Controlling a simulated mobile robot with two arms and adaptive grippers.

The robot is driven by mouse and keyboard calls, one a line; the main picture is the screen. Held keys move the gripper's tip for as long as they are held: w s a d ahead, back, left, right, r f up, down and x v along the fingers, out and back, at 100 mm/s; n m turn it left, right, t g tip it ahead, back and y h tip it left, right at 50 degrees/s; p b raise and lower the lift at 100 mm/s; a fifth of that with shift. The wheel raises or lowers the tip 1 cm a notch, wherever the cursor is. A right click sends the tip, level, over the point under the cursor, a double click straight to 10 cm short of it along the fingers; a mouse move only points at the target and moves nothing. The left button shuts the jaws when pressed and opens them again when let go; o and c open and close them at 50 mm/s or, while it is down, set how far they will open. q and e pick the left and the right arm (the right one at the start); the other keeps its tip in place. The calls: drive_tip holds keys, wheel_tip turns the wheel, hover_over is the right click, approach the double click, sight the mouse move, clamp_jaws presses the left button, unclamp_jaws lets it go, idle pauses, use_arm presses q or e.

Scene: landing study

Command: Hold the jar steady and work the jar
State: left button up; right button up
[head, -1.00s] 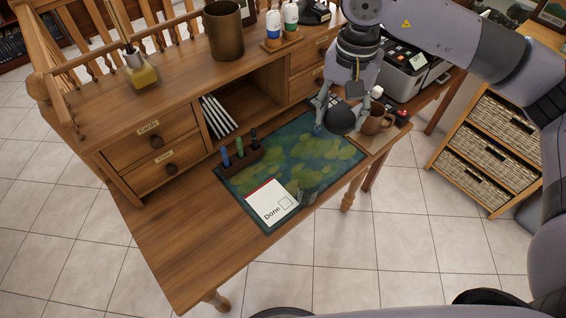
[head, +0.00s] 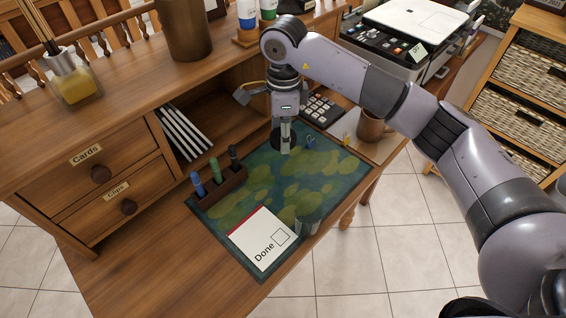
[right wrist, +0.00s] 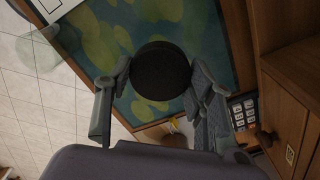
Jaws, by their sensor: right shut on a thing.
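A clear glass jar (head: 308,217), greenish where the mat shows through, stands open-topped at the front right of the patterned desk mat (head: 332,182). In the right wrist view the blurred glass shape (right wrist: 38,52) at the upper left seems to be this jar. My right gripper (head: 286,148) points down over the far part of the mat, apart from the jar. It is shut on a dark round lid (right wrist: 160,70), which sits between its fingers in the right wrist view. My left gripper is in neither view.
A white "Done" card (head: 258,240) lies left of the jar. A pen holder (head: 218,189) with several markers stands at the mat's left edge. A brown mug (head: 372,128) and a calculator (head: 322,108) are behind right. The desk's front left is clear.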

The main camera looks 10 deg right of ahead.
hover_over(283, 171)
wheel_tip(283, 171, down, 7)
drive_tip(key=shift+r, duration=0.1)
wheel_tip(283, 171, down, 4)
drive_tip(key=shift+f+p, duration=0.1)
drive_tip(key=shift+p, duration=0.3)
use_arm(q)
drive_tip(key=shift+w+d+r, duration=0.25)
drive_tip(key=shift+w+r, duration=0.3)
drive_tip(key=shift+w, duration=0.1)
use_arm(e)
drive_tip(key=shift+f, duration=0.2)
drive_tip(key=o, duration=1.3)
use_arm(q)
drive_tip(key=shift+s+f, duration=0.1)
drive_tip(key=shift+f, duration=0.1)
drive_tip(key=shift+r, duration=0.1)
use_arm(e)
drive_tip(key=shift+r, duration=0.15)
